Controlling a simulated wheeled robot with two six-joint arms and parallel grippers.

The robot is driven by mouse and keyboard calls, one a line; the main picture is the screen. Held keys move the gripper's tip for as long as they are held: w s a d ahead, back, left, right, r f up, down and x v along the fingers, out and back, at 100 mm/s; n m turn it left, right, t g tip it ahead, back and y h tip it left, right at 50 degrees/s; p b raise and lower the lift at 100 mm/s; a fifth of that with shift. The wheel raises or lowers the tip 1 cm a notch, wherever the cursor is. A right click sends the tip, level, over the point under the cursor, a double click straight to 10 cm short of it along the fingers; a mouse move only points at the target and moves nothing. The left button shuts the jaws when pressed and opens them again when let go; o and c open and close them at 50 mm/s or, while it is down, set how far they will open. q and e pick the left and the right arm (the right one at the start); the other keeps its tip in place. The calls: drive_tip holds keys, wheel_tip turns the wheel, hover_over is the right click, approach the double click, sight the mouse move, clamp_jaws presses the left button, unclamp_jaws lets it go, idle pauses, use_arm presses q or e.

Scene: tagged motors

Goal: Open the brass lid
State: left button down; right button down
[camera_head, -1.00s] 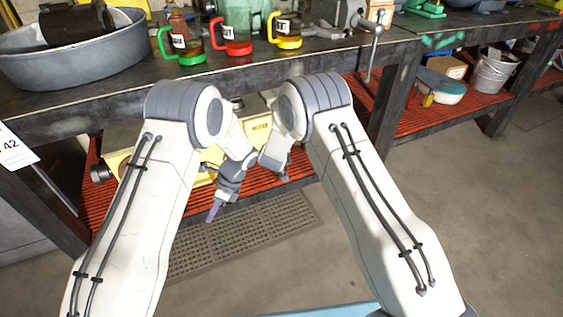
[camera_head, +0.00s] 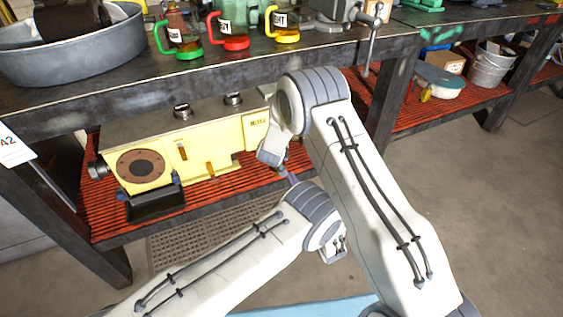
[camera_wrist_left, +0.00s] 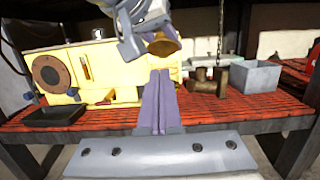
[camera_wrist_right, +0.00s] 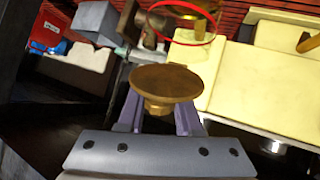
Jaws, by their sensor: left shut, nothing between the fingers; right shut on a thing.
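The brass lid (camera_wrist_right: 166,82) is a round disc with a short neck below, between the purple fingers of my right gripper (camera_wrist_right: 160,117). It is clear of the yellow machine in the right wrist view. The lid also shows, partly covered, in the left wrist view (camera_wrist_left: 164,46). My left gripper (camera_wrist_left: 158,95) is shut and empty, just below and in front of the lid in that view. In the head view, the left fingertips (camera_head: 291,176) show by the right forearm. The right fingers and lid are hidden there. A brass fitting with a red ring (camera_wrist_right: 180,20) shows beyond the lid.
The yellow machine (camera_head: 225,140) stands on the red slatted shelf (camera_head: 215,188) under the workbench. A black tray (camera_head: 155,203) sits at its left front. A grey bin (camera_wrist_left: 254,77) stands to its right. The bench's front edge (camera_head: 210,95) overhangs the shelf.

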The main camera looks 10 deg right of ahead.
use_arm(q)
drive_tip(key=x, duration=0.9)
drive_tip(key=shift+w, duration=0.35)
use_arm(e)
drive_tip(key=shift+f, duration=0.1)
use_arm(q)
drive_tip(key=shift+r, duration=0.15)
drive_tip(key=shift+r, duration=0.1)
